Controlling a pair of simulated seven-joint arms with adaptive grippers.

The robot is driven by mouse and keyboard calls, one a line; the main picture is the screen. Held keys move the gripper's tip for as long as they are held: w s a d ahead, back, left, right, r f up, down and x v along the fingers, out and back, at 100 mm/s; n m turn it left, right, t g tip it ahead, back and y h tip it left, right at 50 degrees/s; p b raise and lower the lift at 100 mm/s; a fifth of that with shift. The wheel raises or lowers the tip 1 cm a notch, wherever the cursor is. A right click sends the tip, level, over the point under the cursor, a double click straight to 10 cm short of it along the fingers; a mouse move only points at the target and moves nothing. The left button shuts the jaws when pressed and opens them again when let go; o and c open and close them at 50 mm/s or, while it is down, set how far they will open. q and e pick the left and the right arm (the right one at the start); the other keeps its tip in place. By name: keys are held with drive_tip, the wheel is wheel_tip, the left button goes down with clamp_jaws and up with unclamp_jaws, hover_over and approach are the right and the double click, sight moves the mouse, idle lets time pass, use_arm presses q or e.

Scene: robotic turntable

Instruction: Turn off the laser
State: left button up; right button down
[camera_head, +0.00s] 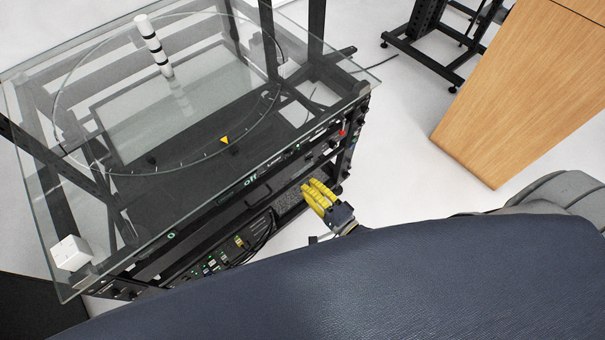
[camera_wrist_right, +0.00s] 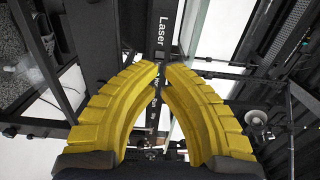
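The black rack panel with a white "Laser" label (camera_head: 272,161) is on the front of the rack under the glass top. The same label (camera_wrist_right: 162,36) shows in the right wrist view, turned sideways, just beyond my fingertips. A small red part (camera_head: 342,131) is at the panel's right end. My right gripper (camera_head: 307,186) has yellow fingers, in front of the rack and below the panel. In the wrist view its fingertips (camera_wrist_right: 161,66) come together with nothing between them. My left gripper is not in view.
Lower rack units have green lights and cables. A wooden cabinet (camera_head: 520,85) stands at right; white floor lies between.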

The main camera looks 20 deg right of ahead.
drive_tip(key=shift+s+d, duration=0.1)
drive_tip(key=shift+s, duration=1.1)
